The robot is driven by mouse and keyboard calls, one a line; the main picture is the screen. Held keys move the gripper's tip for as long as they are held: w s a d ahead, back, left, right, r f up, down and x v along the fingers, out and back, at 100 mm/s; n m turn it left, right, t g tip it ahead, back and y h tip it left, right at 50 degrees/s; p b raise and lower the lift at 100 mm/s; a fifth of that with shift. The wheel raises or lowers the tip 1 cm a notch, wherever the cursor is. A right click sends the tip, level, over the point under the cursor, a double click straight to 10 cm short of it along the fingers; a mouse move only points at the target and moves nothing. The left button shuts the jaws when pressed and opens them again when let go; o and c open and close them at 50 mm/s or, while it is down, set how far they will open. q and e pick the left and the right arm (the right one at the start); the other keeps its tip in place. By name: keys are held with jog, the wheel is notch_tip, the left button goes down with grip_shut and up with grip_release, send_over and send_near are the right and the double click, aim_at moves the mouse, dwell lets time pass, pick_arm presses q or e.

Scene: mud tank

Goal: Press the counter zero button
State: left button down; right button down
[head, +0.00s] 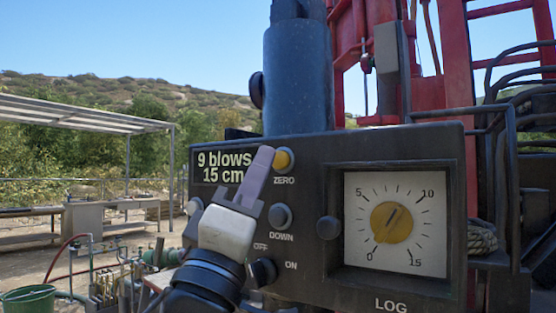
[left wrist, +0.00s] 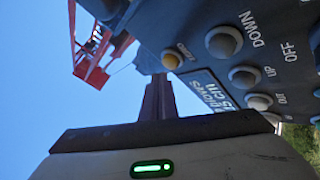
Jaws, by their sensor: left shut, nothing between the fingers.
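The counter zero button (head: 284,160) is a round yellow button with a dark rim, above the label ZERO on the dark control panel (head: 310,150). It also shows in the left wrist view (left wrist: 171,61), just beyond my fingertips. The counter display (head: 222,168) reads "9 blows 15 cm". My left gripper (head: 262,156) is shut and empty, its purple-grey fingers pointing up. In the head view its tip lies just left of the button and covers part of the display's right edge. In the left wrist view the fingertips (left wrist: 158,80) appear close to the button; I cannot tell whether they touch.
Below the zero button are a DOWN knob (head: 280,216) and an ON/OFF knob (head: 262,271). A yellow dial (head: 392,222) sits at the right of the panel. A blue-grey cylinder (head: 297,80) stands behind it, with a red frame (head: 440,90) to the right.

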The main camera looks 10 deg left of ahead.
pick_arm(q)
jog(key=shift+w, duration=0.1)
dwell(0.6)
jog(key=shift+w+d, duration=0.15)
jog(key=shift+w, duration=0.15)
jog(key=shift+w+d, duration=0.15)
jog(key=shift+w, duration=0.4)
dwell(0.7)
jog(key=shift+s, duration=0.15)
jog(key=shift+s+a, duration=0.3)
jog(key=shift+s, duration=0.45)
jog(key=shift+s+a+p, duration=0.15)
jog(key=shift+s+a, duration=0.15)
jog(key=shift+s, duration=0.5)
jog(key=shift+s+a+p, duration=0.15)
jog(key=shift+s+a, duration=0.1)
jog(key=shift+s, duration=0.5)
jog(key=shift+s+a+p, duration=0.15)
jog(key=shift+s+a, duration=0.15)
jog(key=shift+s, duration=0.5)
